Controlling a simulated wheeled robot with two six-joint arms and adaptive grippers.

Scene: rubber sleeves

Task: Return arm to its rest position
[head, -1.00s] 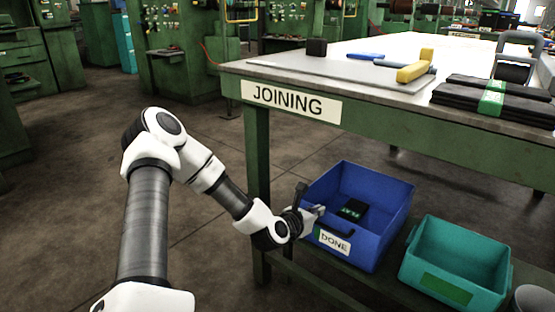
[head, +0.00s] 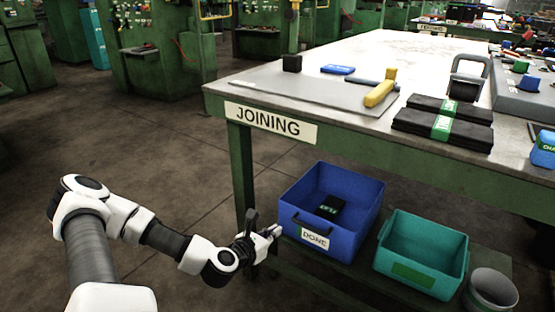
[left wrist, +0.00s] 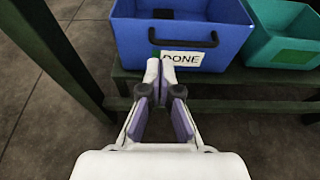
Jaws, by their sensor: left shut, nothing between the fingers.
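My left arm comes in from the left in the head view. Its gripper (head: 270,235) is shut and empty, just in front of and to the left of the blue bin marked DONE (head: 352,225). In the left wrist view the shut fingertips (left wrist: 161,62) point at the front of the blue bin (left wrist: 215,14), below its black handle and by the DONE label. I cannot tell how small the gap is. A black folded sleeve with a green label (head: 331,207) lies inside the blue bin. My right gripper is not in view.
The JOINING table (head: 215,85) stands above, its green leg (head: 240,165) close to my gripper. A teal bin (head: 425,252) and a grey bucket (head: 492,290) stand right of the blue bin. Black sleeve stacks (head: 460,105) and a yellow-handled tool (head: 381,92) lie on the table. The floor at left is clear.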

